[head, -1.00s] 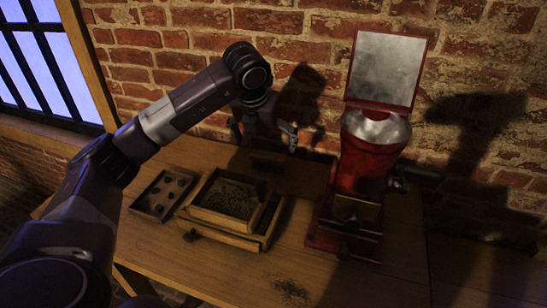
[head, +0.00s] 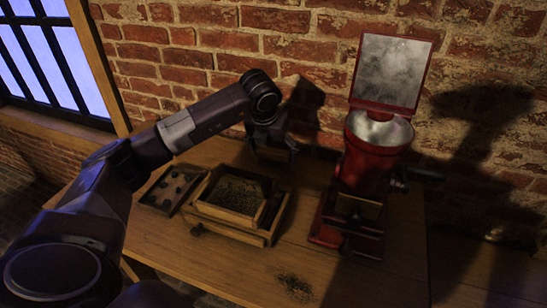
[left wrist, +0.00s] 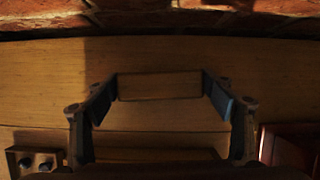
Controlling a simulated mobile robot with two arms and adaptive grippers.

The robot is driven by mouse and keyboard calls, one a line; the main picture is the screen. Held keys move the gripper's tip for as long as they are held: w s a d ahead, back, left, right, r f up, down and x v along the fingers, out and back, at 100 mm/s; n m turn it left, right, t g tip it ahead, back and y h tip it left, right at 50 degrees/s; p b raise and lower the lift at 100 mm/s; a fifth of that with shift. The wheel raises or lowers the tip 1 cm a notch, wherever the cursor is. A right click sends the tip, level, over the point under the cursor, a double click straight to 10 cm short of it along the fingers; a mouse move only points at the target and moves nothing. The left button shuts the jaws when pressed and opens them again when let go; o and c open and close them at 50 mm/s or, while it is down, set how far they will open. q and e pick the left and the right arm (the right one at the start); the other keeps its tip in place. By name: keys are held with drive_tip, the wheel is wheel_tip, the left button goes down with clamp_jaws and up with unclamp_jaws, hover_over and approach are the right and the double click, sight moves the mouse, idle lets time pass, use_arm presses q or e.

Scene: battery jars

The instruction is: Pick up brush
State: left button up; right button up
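The brush (left wrist: 159,86) shows in the left wrist view as a plain wooden block lying crosswise between the fingertips. Its two short ends meet the blue finger pads with no visible gap. My left gripper (left wrist: 160,92) is shut on it, with the fingers held apart by its length. In the head view the left gripper (head: 272,153) points down at the back of the workbench, behind the wooden tray; the brush is hard to make out there in the dark. Whether it is clear of the bench I cannot tell. My right gripper is not in view.
A wooden tray (head: 223,225) with dark grains stands in front of the gripper, with a smaller compartment tray (head: 157,206) left of it. A red machine (head: 368,160) with a metal hopper stands to the right. The brick wall (head: 215,45) is close behind. Dark crumbs (head: 294,284) lie near the front.

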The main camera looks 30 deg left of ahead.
sight(273, 151)
use_arm(q)
drive_tip(key=c, duration=0.5)
wheel_tip(273, 151, up, 20)
drive_tip(key=b, duration=0.2)
idle(0.4)
drive_tip(key=o, duration=0.5)
drive_tip(key=c, duration=0.3)
drive_tip(key=shift+c, duration=0.2)
